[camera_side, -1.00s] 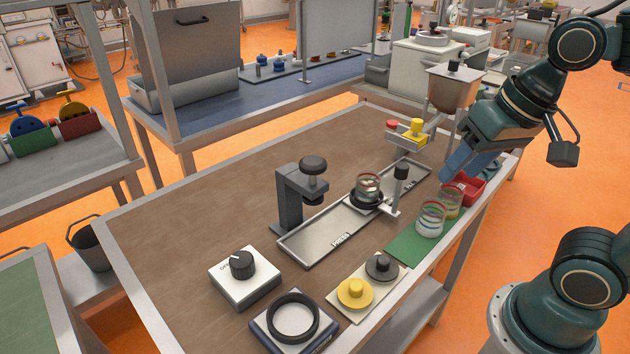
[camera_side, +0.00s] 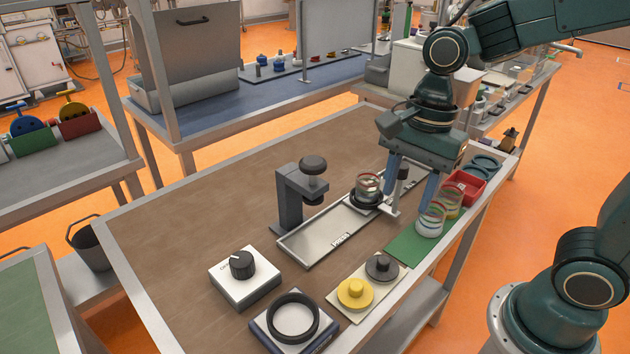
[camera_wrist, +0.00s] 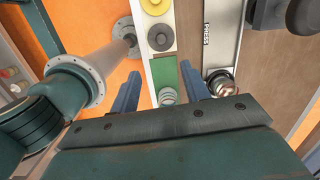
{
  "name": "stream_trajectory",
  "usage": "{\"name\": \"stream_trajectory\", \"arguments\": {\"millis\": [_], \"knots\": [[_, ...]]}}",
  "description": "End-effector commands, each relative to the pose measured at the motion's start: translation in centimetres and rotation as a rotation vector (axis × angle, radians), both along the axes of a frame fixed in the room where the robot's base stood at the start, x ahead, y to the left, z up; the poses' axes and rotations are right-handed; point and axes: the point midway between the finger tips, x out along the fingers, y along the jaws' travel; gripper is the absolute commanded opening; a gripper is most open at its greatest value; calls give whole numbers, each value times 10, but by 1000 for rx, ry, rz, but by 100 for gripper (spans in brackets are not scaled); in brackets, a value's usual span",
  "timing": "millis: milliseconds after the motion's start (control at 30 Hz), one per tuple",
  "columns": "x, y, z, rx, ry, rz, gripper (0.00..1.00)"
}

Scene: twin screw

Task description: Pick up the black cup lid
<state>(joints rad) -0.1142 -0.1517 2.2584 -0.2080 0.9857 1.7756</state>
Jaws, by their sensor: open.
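The black cup lid (camera_side: 381,267), a dark round disc with a knob, lies on a pale board (camera_side: 335,302) beside a yellow lid (camera_side: 355,293). In the wrist view the black lid (camera_wrist: 161,37) sits below the yellow lid (camera_wrist: 156,5). My gripper (camera_side: 409,190) points down with its two blue fingers apart and nothing seen between them. It is above the area of the clear cups, apart from the black lid and farther back. In the wrist view my fingers (camera_wrist: 160,85) spread on either side of the green mat.
Clear banded cups (camera_side: 431,219) stand on a green mat (camera_side: 408,248), near a red bin (camera_side: 464,188). A metal tray marked PRESS (camera_side: 325,238) holds another cup (camera_side: 367,187). A dark press stand (camera_side: 290,196), a dial box (camera_side: 244,279) and a black ring (camera_side: 293,318) stand to the left.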

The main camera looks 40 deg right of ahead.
Motion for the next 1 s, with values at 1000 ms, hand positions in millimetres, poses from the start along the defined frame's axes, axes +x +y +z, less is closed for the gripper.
{"name": "stream_trajectory", "arguments": {"millis": [1000], "knots": [[3,12,-72,4,41,-83,46]]}}
